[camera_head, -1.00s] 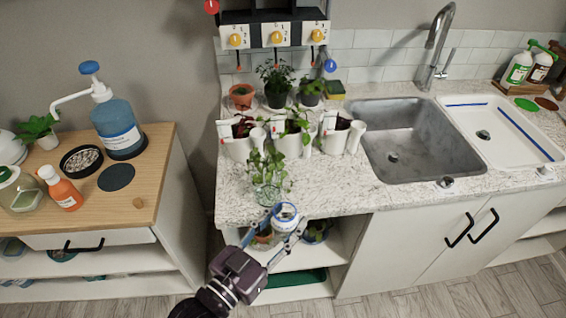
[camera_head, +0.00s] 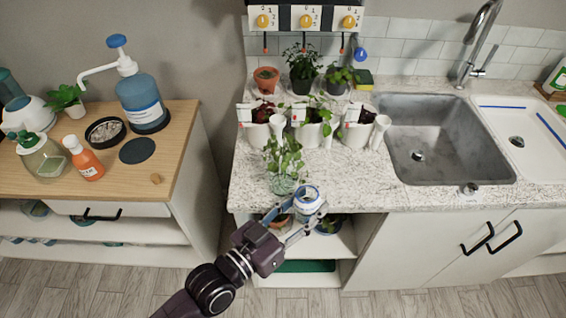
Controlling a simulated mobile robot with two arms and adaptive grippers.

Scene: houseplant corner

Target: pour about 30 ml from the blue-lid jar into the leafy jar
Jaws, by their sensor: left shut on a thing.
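The leafy jar (camera_head: 285,183) is a clear glass jar with green leafy stems. It stands upright near the front edge of the white speckled counter (camera_head: 400,196). My left gripper (camera_head: 309,211) is shut on a small pale jar with blue at its rim, the blue-lid jar (camera_head: 307,198). It holds this jar just right of the leafy jar and nearer to me, by the counter's front edge. I cannot tell whether the two jars touch, or whether the lid is on. My right gripper is out of view.
Several white planters (camera_head: 312,128) stand behind the leafy jar, with pots behind them. A metal sink (camera_head: 440,140) lies to the right. A wooden-topped cabinet (camera_head: 165,170) on the left carries a blue pump bottle (camera_head: 140,103) and an orange bottle (camera_head: 83,158). Counter right of the jars is clear.

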